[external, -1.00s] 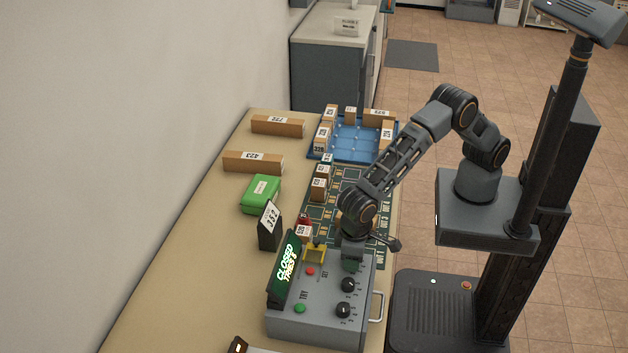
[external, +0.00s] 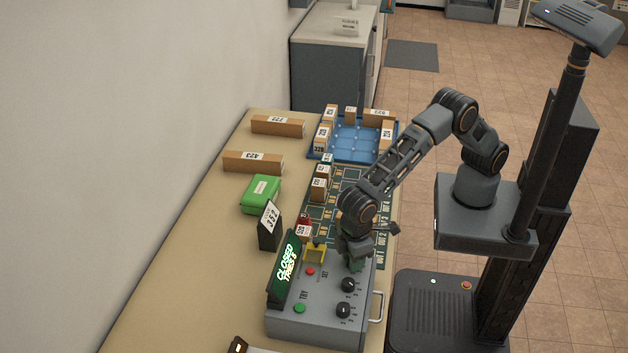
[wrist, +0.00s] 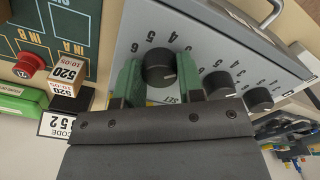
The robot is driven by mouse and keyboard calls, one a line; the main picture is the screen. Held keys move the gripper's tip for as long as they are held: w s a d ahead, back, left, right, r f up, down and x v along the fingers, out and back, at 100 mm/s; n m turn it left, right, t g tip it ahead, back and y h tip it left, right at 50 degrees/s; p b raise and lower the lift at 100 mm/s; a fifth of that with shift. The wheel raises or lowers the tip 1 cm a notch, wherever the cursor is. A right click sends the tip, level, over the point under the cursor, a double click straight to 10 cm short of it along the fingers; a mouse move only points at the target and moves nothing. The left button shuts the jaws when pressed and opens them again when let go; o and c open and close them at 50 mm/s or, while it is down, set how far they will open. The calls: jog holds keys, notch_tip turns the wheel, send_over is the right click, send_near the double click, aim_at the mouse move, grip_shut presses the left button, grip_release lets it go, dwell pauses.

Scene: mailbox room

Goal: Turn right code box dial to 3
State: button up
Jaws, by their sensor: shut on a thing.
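The grey code box (external: 285,328) stands at the near end of the table. Its black dials sit in a row. In the wrist view my gripper (wrist: 159,78) has its green fingers on both sides of the end dial (wrist: 159,66), shut on it. Digits such as 4, 5 and 6 ring this dial; I cannot read its pointer surely. The middle dial (wrist: 219,84) and far dial (wrist: 258,98) are free. In the external view my gripper (external: 355,264) hides the held dial; the other two dials show (external: 348,285). The green display (external: 288,262) reads CLOSED.
A code card (external: 269,222) reading 352 stands behind the box. A yellow part (external: 316,254), red button (external: 310,271) and green button (external: 299,308) are close to my gripper. Boxed parcels (external: 254,162), a green case (external: 261,194) and a blue tray (external: 355,140) lie farther along.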

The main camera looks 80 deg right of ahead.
jog(key=shift+n, duration=0.6)
jog(key=o, duration=0.9)
jog(key=shift+r, duration=0.1)
notch_tip(320, 180, up, 14)
jog(key=shift+f+b, duration=0.15)
jog(key=shift+b, duration=0.5)
